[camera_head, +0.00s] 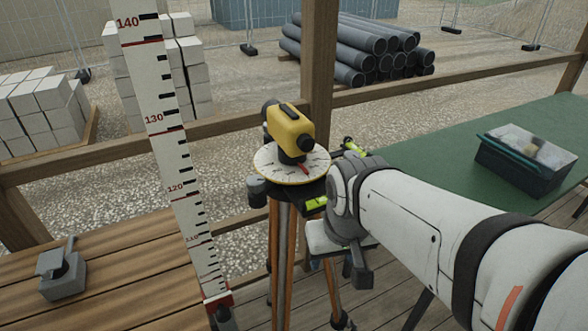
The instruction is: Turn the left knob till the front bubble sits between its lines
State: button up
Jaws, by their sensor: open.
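A yellow level instrument (290,128) sits on a round white dial plate (275,167) on a wooden-legged tripod (283,255). The left knob (257,192) is a dark grey cylinder under the plate's left side. The front bubble vial (316,203) is bright green, at the plate's front right; its bubble and lines are too small to read. Another yellow-green vial (352,145) shows behind my wrist. My gripper (350,262) is at the end of my white arm, right of the tripod head and apart from the left knob. It is open; its fingertips are hard to make out.
A tall graduated staff (165,130) stands left of the tripod. A grey clamp-like block (62,272) lies on the wooden bench (120,265). A wooden post (319,60) and rail (100,156) stand behind.

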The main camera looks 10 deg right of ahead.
jog(key=x, duration=0.1)
jog(key=b+x, duration=0.1)
jog(key=x, duration=0.1)
jog(key=shift+s+f+b, duration=0.3)
jog(key=shift+f, duration=0.1)
